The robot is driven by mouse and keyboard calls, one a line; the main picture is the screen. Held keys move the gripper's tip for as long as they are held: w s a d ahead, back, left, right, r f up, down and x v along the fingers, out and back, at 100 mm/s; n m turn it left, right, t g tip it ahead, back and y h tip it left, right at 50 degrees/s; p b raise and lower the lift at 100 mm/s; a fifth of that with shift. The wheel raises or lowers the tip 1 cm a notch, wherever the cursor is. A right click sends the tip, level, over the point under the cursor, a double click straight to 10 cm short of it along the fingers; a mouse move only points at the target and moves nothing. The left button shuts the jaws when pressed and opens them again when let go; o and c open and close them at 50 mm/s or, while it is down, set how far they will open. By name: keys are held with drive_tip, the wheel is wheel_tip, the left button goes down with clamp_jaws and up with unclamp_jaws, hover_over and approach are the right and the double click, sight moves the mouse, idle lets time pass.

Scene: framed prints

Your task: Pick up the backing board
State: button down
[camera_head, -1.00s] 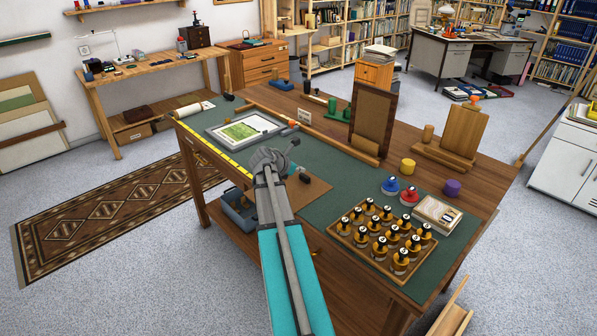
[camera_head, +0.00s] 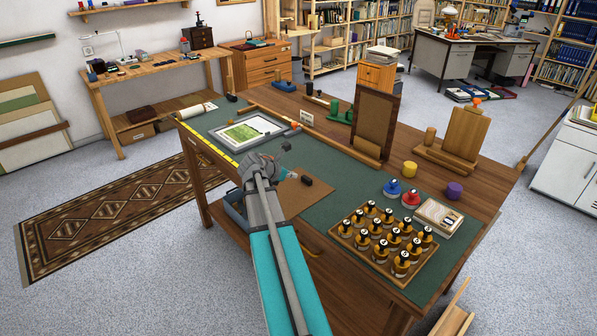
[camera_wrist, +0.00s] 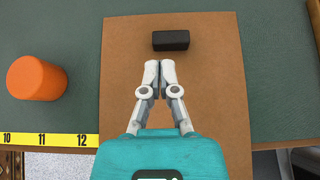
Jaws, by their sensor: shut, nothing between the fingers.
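The backing board appears to be the flat brown panel (camera_wrist: 215,75) lying on the green mat, with a black block (camera_wrist: 171,40) on top of it. In the head view the board (camera_head: 308,198) lies at the table's front edge, partly hidden by my arm, and the block (camera_head: 306,181) shows on it. My gripper (camera_wrist: 160,64) is over the board, its fingertips together and empty, just short of the block in the wrist view. I cannot tell its exact height above the board.
An orange cylinder (camera_wrist: 37,78) stands left of the board, above a yellow ruler strip (camera_wrist: 48,140) along the table edge. A framed green picture (camera_head: 245,131) lies further left. A tray of several amber bottles (camera_head: 383,243) stands at the right.

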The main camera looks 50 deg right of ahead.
drive_tip(key=a, duration=0.4)
drive_tip(key=w+a, duration=0.1)
drive_tip(key=a, duration=0.2)
drive_tip(key=shift+a, duration=0.15)
